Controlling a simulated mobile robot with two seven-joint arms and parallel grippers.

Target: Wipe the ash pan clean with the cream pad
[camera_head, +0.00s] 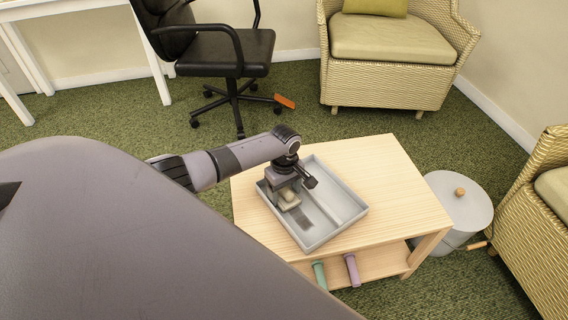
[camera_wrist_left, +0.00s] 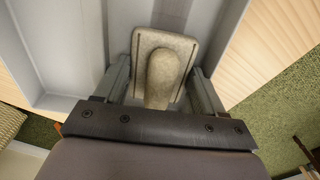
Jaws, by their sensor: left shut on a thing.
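The ash pan (camera_head: 325,232) is a grey rectangular tray with a raised divider, lying on the light wooden table. A dark grey smudge (camera_head: 304,237) shows on the floor of its left compartment, and a dark patch also shows in the left wrist view (camera_wrist_left: 174,12). My left gripper (camera_head: 287,196) is down in that compartment, shut on the cream pad (camera_head: 289,194). In the left wrist view the pad (camera_wrist_left: 163,75) is a squarish slab with a rounded handle between the fingers. Whether the pad touches the pan floor is hard to tell. My right gripper is not in view.
The wooden table (camera_head: 403,205) has bare top to the right of the pan. A green roll (camera_head: 319,275) and a purple roll (camera_head: 352,270) lie on its lower shelf. A lidded grey bin (camera_head: 459,200) stands to the right. Wicker armchairs (camera_head: 388,82) and an office chair (camera_head: 222,50) stand around.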

